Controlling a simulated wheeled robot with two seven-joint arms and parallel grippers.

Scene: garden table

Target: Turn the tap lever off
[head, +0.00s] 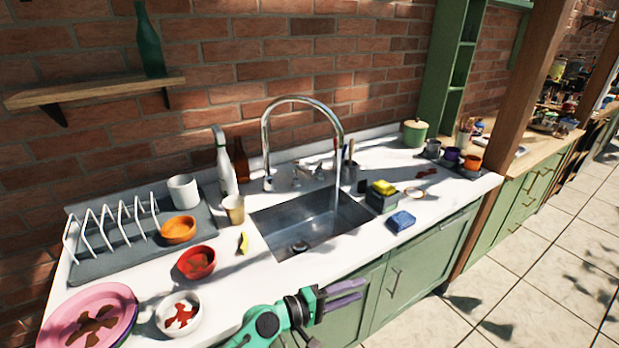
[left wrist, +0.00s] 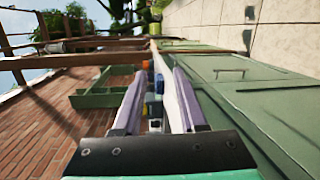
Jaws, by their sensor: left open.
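The chrome gooseneck tap (head: 264,135) rises behind the sink (head: 290,213) and arches toward its right side. Small chrome fittings (head: 300,172), probably including the lever, stand at the tap's base; the lever's exact position is too small to tell. A thin bright line below the spout may be running water. My left gripper (head: 348,292), with purple fingers, is in front of the counter's front edge, well apart from the tap. It is open and empty; its spread fingers also show in the left wrist view (left wrist: 156,85). My right gripper is not in view.
Left of the sink are a yellow-tan cup (head: 234,209), a white bottle (head: 226,170), a red bowl (head: 197,262) and a dish rack (head: 110,245). Right of it are a blue sponge (head: 400,221) and a yellow sponge (head: 384,187). The counter's front strip by the sink is mostly clear.

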